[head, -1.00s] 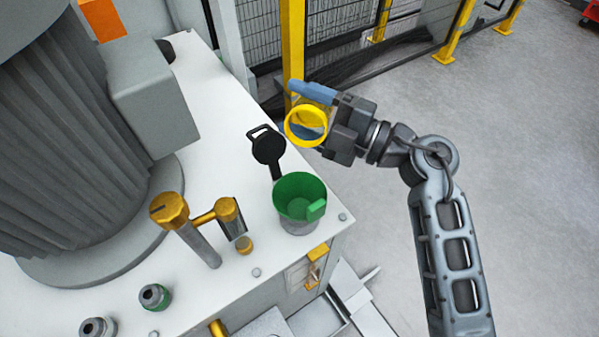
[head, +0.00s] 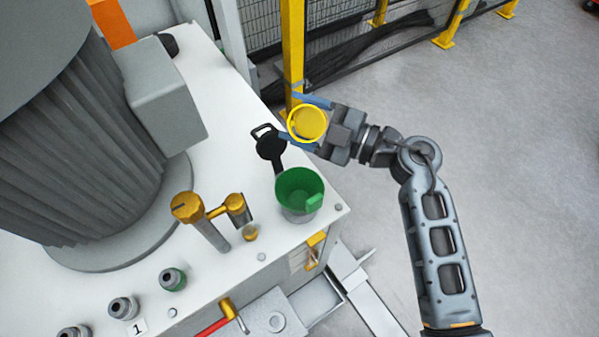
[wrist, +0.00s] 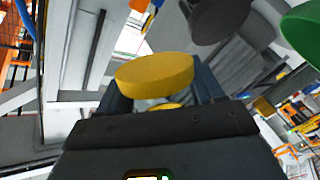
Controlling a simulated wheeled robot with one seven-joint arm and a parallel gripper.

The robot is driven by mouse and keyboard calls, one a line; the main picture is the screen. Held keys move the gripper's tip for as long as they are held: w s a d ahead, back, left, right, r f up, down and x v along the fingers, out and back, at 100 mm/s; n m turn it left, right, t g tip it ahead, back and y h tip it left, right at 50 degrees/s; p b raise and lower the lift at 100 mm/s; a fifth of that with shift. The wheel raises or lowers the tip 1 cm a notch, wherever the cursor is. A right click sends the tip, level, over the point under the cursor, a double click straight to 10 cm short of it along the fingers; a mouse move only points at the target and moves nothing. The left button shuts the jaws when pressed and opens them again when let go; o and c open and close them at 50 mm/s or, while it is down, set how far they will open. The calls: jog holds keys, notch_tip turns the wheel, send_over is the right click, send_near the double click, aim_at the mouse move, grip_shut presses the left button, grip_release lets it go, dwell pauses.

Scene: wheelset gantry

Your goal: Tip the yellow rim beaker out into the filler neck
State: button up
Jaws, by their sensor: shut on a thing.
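The yellow rim beaker (head: 307,124) is in my gripper (head: 312,121), whose blue fingers are shut on its sides. In the head view I look down on its round yellow rim, and a yellowish surface fills the circle. In the wrist view the beaker (wrist: 154,75) is a yellow disc between the fingers. The filler neck (head: 300,190) is a green funnel-like cup at the right corner of the white cabinet top. Its black cap (head: 269,144) stands open behind it. The beaker is beyond the neck and slightly right, apart from it.
A brass-topped valve pipe (head: 205,215) stands left of the neck. A large grey ribbed motor (head: 95,150) fills the left of the white cabinet top (head: 225,130). A yellow fence post (head: 292,55) rises behind the beaker. The floor at right is clear.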

jog(key=shift+w+f+m, duration=0.15)
jog(key=shift+f+m, duration=0.05)
jog(key=shift+m, duration=0.2)
jog(key=shift+w+m, duration=0.15)
jog(key=shift+m, duration=0.25)
jog(key=shift+w+d+r+m, duration=0.15)
jog(key=shift+w+r+m, duration=0.15)
jog(key=shift+w+m, duration=0.25)
jog(key=shift+w+d+f+m+g+h, duration=0.15)
jog(key=shift+w+f+m+g+h, duration=0.25)
jog(key=shift+m, duration=0.45)
jog(key=r+m, duration=0.1)
jog(key=w+r+m, duration=0.1)
jog(key=r, duration=0.1)
jog(key=w+r+m+g, duration=0.1)
jog(key=shift+d+r, duration=0.2)
jog(key=shift+r, duration=0.1)
jog(key=shift+m, duration=0.3)
